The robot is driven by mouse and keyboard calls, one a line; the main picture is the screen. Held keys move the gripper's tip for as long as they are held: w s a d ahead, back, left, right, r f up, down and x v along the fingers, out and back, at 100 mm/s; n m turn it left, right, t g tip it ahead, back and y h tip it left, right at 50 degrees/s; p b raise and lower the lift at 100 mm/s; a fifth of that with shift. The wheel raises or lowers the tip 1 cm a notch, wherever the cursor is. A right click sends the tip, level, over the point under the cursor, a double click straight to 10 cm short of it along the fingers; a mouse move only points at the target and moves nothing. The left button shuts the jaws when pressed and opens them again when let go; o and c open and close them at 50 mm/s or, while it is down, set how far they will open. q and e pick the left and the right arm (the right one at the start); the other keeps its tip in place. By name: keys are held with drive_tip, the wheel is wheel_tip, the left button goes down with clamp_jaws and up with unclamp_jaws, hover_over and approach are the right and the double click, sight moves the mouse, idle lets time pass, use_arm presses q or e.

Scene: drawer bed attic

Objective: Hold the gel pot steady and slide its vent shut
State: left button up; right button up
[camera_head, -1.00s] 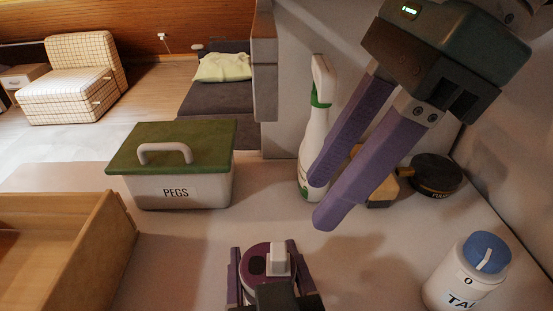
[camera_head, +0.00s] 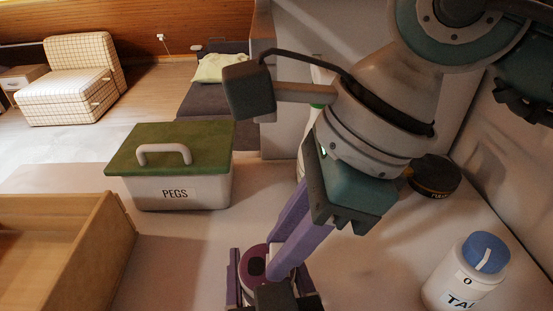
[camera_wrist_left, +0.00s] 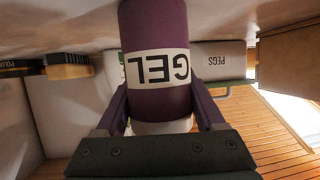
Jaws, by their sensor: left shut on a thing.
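The gel pot (camera_head: 250,262) is purple and stands at the bottom centre of the head view, with a dark vent opening (camera_head: 257,267) on its top. In the left wrist view the pot (camera_wrist_left: 158,25) shows its GEL label upside down. My left gripper (camera_wrist_left: 160,108) is shut around the pot, one finger on each side. My right gripper (camera_head: 277,274) reaches down from the upper right with its purple fingertips at the pot's top. The fingers hide the white vent tab, and whether they are open or shut on it cannot be told.
A PEGS box (camera_head: 205,187) with a green lid stands behind left. An open wooden drawer (camera_head: 119,240) fills the lower left. A white bottle with a blue cap (camera_head: 486,252) stands at right. A dark round tin (camera_head: 436,174) is behind it. My right arm covers most of the spray bottle.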

clamp_jaws()
drive_tip(key=shift+a, duration=0.1)
idle(1.0)
